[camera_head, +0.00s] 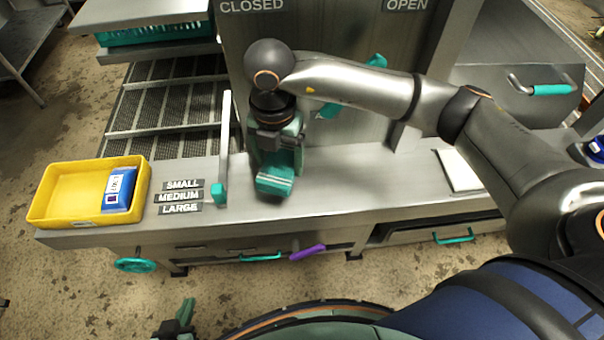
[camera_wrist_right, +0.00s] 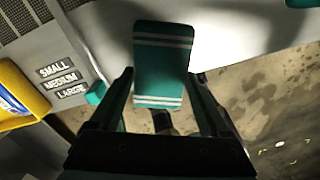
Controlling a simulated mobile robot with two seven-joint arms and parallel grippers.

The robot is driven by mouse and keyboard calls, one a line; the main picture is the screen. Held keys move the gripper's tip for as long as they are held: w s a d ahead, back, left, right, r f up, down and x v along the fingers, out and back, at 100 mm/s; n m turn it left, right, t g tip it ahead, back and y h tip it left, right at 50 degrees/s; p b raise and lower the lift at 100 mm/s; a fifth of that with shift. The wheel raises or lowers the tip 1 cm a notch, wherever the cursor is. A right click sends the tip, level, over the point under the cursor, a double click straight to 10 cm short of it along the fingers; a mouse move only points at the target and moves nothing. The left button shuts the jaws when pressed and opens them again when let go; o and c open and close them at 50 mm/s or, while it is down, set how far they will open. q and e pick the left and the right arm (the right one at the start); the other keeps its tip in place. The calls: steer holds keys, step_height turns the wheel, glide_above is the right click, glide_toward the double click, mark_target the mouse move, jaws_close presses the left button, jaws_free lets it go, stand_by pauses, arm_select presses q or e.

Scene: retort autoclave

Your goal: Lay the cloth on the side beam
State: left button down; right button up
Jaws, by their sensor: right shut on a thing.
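The cloth (camera_head: 275,180) is a teal folded piece with pale stripes; it also shows in the right wrist view (camera_wrist_right: 163,65). My right gripper (camera_head: 274,165) points down and is shut on the cloth, one finger at each side of it. The cloth is over the grey steel side beam (camera_head: 345,185); whether it touches the beam I cannot tell. A small part of my left gripper (camera_head: 183,318) shows low in the head view, away from the beam; its jaws are not clear.
A yellow tray (camera_head: 55,217) with a blue pack (camera_head: 120,190) stands at the beam's left end. The beam right of the cloth is clear up to a white sheet (camera_head: 458,170).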

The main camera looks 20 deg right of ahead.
mark_target(280, 165)
steer(key=shift+f, duration=3.55)
steer(key=shift+f, duration=0.2)
steer(key=o, duration=1.2)
steer(key=shift+r, duration=0.2)
step_height(280, 165, up, 12)
steer(key=shift+r, duration=0.1)
